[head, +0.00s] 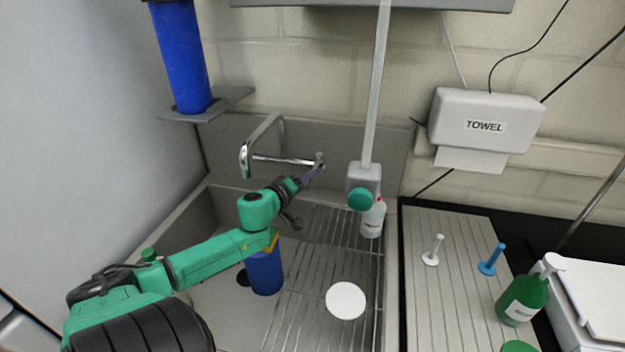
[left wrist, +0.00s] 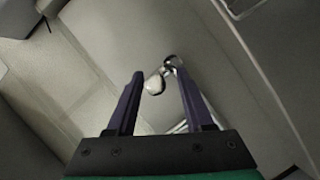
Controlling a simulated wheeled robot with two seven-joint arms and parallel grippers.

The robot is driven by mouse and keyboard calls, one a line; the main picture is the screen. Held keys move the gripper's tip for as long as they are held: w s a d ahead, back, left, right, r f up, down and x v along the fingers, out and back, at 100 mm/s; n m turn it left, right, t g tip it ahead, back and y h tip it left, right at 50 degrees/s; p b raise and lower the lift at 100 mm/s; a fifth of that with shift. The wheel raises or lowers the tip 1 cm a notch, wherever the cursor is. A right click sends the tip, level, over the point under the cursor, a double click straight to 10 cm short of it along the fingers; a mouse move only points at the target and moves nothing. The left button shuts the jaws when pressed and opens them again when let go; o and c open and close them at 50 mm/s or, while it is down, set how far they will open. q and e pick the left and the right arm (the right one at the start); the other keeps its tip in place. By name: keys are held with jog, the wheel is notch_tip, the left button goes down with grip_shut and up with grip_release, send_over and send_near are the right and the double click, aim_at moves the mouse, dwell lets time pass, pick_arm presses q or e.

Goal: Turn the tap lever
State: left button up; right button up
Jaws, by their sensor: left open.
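The chrome tap (head: 283,160) is fixed at the back wall of the sink, with its spout bent down at the left. Its small lever (head: 319,158) is at the right end. My left gripper (head: 314,172) is just below and in front of the lever, with purple fingers apart. In the left wrist view, a rounded chrome end of the tap (left wrist: 155,84) appears between the tips of the open left gripper (left wrist: 157,76). Whether a finger touches it I cannot tell. My right gripper is not in view.
A grey post with a green knob (head: 361,199) stands right of the tap, beside a white bottle (head: 373,222). A blue cup (head: 265,272) and white disc (head: 346,300) are in the sink area. A blue cylinder (head: 182,60) stands on a shelf at upper left.

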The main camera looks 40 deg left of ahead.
pick_arm(q)
jog(key=shift+w, duration=0.65)
jog(key=shift+w+a, duration=0.1)
jog(key=shift+w+f, duration=0.1)
grip_shut()
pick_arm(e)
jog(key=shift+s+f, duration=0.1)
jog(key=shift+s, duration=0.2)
pick_arm(q)
jog(key=shift+f, duration=0.1)
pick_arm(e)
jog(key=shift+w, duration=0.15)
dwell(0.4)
